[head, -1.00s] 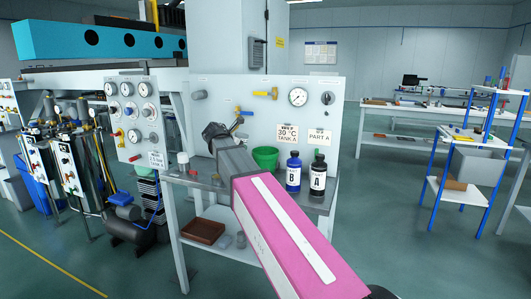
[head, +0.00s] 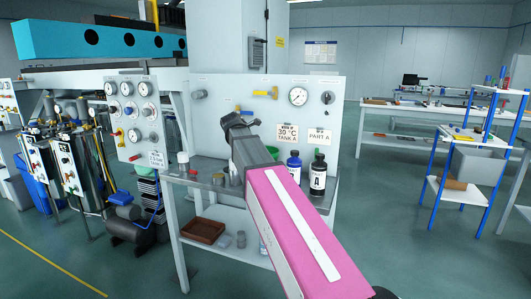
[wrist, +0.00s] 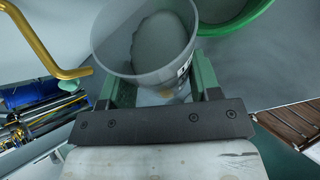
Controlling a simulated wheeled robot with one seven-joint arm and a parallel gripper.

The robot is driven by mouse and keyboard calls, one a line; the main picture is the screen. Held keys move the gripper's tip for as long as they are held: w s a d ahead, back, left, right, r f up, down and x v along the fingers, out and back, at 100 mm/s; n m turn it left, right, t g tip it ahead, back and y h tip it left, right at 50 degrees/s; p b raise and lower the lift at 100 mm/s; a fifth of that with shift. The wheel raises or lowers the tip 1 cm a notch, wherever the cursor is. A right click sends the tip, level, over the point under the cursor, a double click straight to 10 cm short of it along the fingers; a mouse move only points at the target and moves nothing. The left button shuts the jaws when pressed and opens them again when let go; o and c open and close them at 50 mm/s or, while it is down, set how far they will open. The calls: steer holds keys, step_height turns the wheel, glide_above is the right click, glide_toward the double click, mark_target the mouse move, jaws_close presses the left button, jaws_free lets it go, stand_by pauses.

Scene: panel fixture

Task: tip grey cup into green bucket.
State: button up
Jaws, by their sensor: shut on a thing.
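In the wrist view a grey cup (wrist: 150,45) with a label on its side sits between the green fingers of my gripper (wrist: 155,84), which is shut on it. Grey matter shows inside the cup. The green bucket (wrist: 240,24) is just beyond it at the upper right, its rim close to the cup. In the head view my gripper (head: 238,120) is above the bench in front of the panel. There my arm hides most of the bucket, and the cup cannot be made out clearly.
Bottle A (head: 318,176) and bottle B (head: 293,167) stand at the bench's right. The panel with a yellow valve handle (wrist: 45,50) is close behind. A brown tray (head: 203,230) lies on the lower shelf.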

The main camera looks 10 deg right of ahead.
steer(key=shift+d+r, duration=0.15)
steer(key=shift+r, duration=0.2)
steer(key=shift+d+r+m+y, duration=0.2)
steer(key=shift+r+m+y, duration=0.25)
steer(key=shift+y, duration=0.45)
steer(key=shift+f+m+g+y+p, duration=0.25)
steer(key=shift+y+p, duration=0.25)
steer(key=shift+y, duration=0.3)
steer(key=shift+f+m+g+y+p, duration=0.2)
steer(key=shift+y+p, duration=0.25)
steer(key=shift+y, duration=0.35)
stand_by(1.6)
steer(key=shift+d+r+y+p, duration=0.2)
steer(key=shift+r+y+p, duration=0.15)
steer(key=shift+r+y, duration=0.25)
stand_by(1.4)
steer(key=shift+w+d+r+m+y+p, duration=0.1)
steer(key=shift+d+r+m+y+p, duration=0.1)
steer(key=shift+d+y, duration=0.2)
steer(key=shift+w+d+r+m+y+p, duration=0.1)
steer(key=shift+d+m+y, duration=0.1)
steer(key=shift+d+y, duration=0.15)
stand_by(0.8)
